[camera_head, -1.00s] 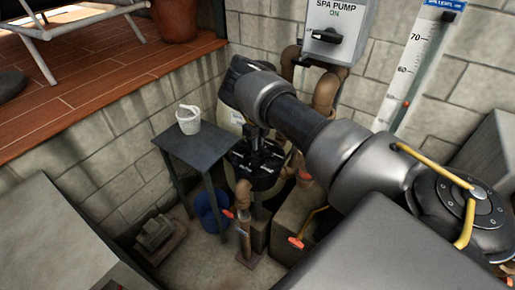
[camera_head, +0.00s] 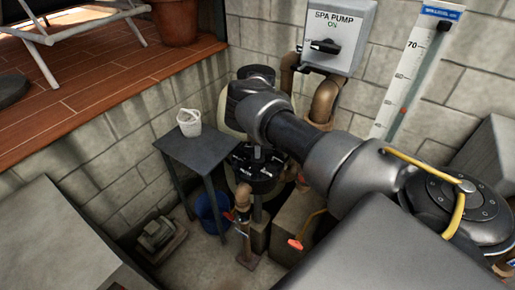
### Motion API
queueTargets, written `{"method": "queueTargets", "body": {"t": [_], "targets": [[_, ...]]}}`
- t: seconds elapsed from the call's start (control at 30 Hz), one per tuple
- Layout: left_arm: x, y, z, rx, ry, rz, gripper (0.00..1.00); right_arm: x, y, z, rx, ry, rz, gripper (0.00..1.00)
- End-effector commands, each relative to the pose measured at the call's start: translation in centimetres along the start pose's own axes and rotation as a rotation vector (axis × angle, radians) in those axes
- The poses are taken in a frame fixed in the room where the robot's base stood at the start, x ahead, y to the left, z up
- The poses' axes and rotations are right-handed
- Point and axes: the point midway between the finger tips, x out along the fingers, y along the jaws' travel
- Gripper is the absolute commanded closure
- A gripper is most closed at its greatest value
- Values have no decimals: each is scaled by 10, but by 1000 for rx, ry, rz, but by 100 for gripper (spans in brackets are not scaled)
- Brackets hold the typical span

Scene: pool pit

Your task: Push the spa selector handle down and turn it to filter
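The black round selector valve (camera_head: 262,181) sits in the pit right of the small dark table, with pale label marks around its top. Its handle is hard to make out against the dark parts above it. My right arm comes in from the right and bends down over the valve. My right gripper (camera_head: 257,152) is a small dark shape just above the valve top, partly hidden by my wrist. I cannot tell whether its fingers are open or shut, or whether they touch the handle. My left gripper is not in view.
Brown pipes (camera_head: 243,200) rise beside the valve. The spa pump box (camera_head: 340,35) is on the back wall. A block wall bounds the left.

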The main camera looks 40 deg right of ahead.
Motion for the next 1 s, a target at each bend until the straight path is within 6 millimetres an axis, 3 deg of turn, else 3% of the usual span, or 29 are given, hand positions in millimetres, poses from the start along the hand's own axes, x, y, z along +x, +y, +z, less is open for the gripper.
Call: {"method": "queueTargets", "body": {"t": [0.43, 0.83, 1.0], "targets": [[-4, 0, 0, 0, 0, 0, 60, -6, -1, 0, 1, -1, -2, 56], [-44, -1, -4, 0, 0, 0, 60, -62, -1, 0, 1, -1, -3, 56], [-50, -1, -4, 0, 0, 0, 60, -73, -1, 0, 1, 0, -3, 56]]}}
